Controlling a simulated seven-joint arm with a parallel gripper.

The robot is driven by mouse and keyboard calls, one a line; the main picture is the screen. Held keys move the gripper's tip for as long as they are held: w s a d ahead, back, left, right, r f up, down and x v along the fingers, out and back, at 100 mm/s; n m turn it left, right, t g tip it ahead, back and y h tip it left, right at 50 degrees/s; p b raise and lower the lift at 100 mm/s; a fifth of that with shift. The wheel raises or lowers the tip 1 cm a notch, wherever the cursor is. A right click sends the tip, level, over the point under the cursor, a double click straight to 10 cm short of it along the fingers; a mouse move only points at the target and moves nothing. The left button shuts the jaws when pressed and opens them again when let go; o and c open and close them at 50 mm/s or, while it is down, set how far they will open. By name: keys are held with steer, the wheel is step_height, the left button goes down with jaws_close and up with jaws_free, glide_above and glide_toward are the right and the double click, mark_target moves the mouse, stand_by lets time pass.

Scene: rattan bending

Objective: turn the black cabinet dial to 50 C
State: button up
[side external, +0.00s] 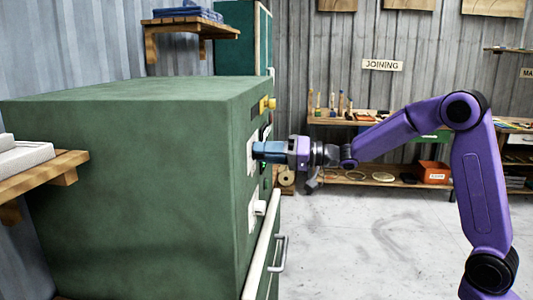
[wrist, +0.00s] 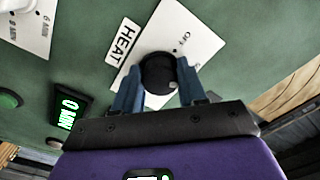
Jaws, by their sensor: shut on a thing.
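The black dial (wrist: 158,74) sits on a white plate (wrist: 203,43) marked OFF, beside a HEAT label (wrist: 124,42), on the green cabinet (side external: 150,150). My gripper (wrist: 158,66) has its blue fingers on two opposite sides of the dial, shut on it. In the side view my gripper (side external: 258,150) reaches the cabinet front level from the right, and the fingers hide the dial there. The OFF mark shows above the dial in the wrist view. I cannot read the dial's pointer or see a 50 C mark.
A white timer knob (wrist: 18,6) is at upper left. A bar handle (side external: 279,253) juts out lower on the cabinet. The floor (side external: 370,245) under my arm is clear.

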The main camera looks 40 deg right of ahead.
steer(key=o, duration=1.1)
steer(key=shift+a+f, duration=0.3)
steer(key=shift+f, duration=0.05)
steer(key=shift+c, duration=0.2)
steer(key=shift+d+r, duration=0.1)
steer(key=shift+r, duration=0.05)
steer(key=v, duration=1.7)
steer(key=shift+s+d, duration=0.2)
steer(key=shift+r, duration=0.15)
